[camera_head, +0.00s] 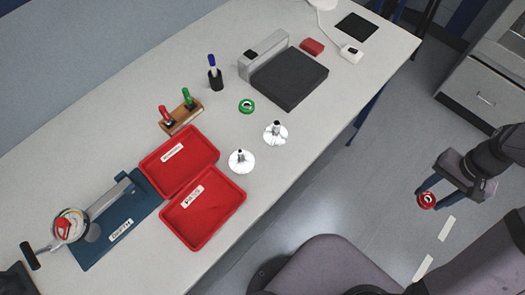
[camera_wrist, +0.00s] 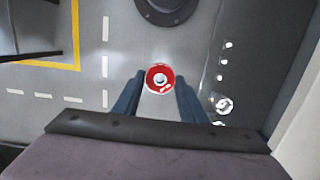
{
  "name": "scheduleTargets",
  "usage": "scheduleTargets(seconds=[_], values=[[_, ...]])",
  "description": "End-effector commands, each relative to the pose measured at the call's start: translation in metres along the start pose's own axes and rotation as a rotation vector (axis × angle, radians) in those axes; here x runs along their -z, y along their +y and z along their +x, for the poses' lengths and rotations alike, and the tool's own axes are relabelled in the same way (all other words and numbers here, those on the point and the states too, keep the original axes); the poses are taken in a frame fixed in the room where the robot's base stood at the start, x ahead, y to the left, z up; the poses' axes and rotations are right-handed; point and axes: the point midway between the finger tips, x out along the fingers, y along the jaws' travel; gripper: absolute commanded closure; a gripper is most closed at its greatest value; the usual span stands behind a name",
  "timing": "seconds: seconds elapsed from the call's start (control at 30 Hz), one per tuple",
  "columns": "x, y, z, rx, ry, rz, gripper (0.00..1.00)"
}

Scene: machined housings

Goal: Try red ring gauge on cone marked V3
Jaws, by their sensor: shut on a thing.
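A red ring gauge (camera_head: 427,201) is between the fingertips of my gripper (camera_head: 429,196), at the right of the head view. The gripper is shut on it and holds it out over the floor, well away from the table. In the wrist view the red ring (camera_wrist: 160,78) sits between the two blue fingers, with a pale centre. Two white flanged parts with grey upright tops stand on the table: one nearer the red trays (camera_head: 241,162), the other farther right (camera_head: 276,134). No V3 mark is readable on either part.
A green ring (camera_head: 247,106) lies behind the flanged parts. Two labelled red trays (camera_head: 206,222) (camera_head: 156,185) lie to their left, a black block (camera_head: 290,80) behind right. The floor between table and gripper is clear.

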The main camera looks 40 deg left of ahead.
Motion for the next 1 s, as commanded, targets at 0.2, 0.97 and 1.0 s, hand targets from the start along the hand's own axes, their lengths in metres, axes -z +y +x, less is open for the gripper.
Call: scheduleTargets(seconds=[0.2, 0.97, 1.0], values=[[0.0, 0.0, 0.0, 0.0, 0.001, -0.001, 0.88], [-0.011, -0.07, -0.018, -0.023, -0.001, -0.192, 0.88], [-0.015, -0.083, -0.02, -0.028, -0.001, -0.231, 0.88]])
